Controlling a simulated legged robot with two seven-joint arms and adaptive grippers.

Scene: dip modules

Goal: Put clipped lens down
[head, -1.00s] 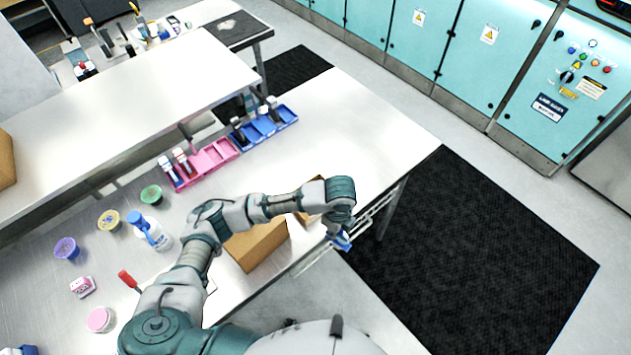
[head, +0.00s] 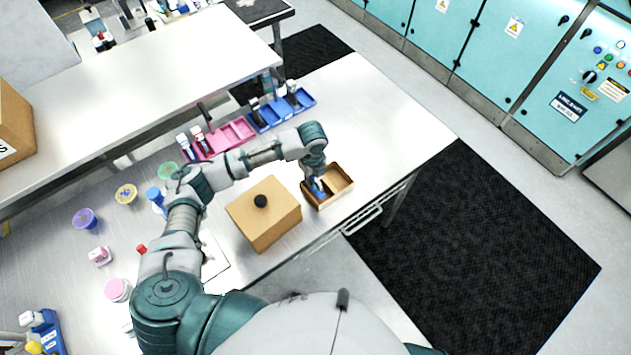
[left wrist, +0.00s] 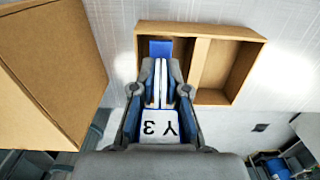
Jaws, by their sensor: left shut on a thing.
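My left gripper (head: 318,190) is shut on the clipped lens (left wrist: 160,128), a white and blue piece marked "Y3" in the left wrist view. Its blue part also shows in the head view (head: 319,193), partly hidden by my fingers. A brown two-compartment tray (head: 346,193) stands near the table's front edge. The gripper points down over the left compartment of this tray, which also shows in the left wrist view (left wrist: 232,33). I cannot tell whether the lens touches the tray floor. The right compartment looks empty. My right gripper is not in view.
A closed brown box (head: 262,222) with a black knob on top stands just left of the tray. Pink (head: 232,132) and blue (head: 283,110) trays lie behind my arm. The table right of the tray (head: 385,130) is clear.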

